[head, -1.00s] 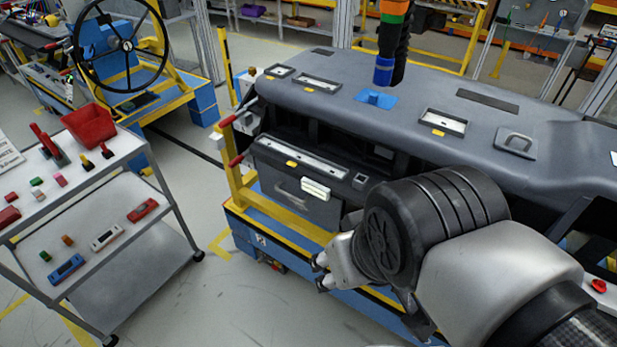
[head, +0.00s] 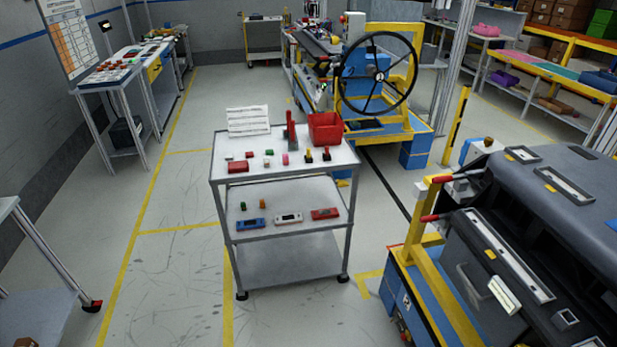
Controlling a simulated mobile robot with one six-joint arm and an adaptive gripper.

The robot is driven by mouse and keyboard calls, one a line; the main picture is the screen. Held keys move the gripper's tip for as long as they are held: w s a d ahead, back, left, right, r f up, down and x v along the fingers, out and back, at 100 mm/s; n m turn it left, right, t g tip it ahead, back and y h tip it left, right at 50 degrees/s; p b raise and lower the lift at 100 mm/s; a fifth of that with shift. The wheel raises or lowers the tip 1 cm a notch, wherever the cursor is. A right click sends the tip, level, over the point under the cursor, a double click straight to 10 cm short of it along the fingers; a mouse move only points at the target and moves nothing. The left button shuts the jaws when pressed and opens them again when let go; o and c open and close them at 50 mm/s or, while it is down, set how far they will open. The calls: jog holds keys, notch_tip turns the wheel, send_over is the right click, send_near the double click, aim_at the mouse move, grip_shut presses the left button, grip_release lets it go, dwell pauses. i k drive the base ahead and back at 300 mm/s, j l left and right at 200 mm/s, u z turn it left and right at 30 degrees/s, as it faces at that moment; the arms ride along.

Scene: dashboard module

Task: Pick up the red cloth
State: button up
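I cannot make out a red cloth for certain. A small flat red piece (head: 238,166) lies at the left front of the grey cart's (head: 290,233) top shelf; it is too small to tell whether it is cloth. My gripper and arm are out of view in the head view now.
The cart also bears a red bin (head: 325,128), an upright red tool (head: 291,130), a white card (head: 248,121) and several small items. The dashboard module (head: 560,230) in its yellow and blue frame stands at right. Floor left of the cart is clear.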

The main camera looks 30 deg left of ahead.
aim_at(238, 167)
jog(key=u, duration=1.55)
jog(key=z, duration=1.2)
jog(key=i+j+u, duration=0.1)
jog(key=i+j, duration=0.6)
jog(key=j, duration=0.35)
jog(key=i+j+u, duration=0.1)
jog(key=i+j, duration=0.65)
jog(key=j, duration=0.2)
jog(key=i+j+u, duration=0.1)
jog(key=i+j, duration=0.65)
jog(key=j, duration=0.2)
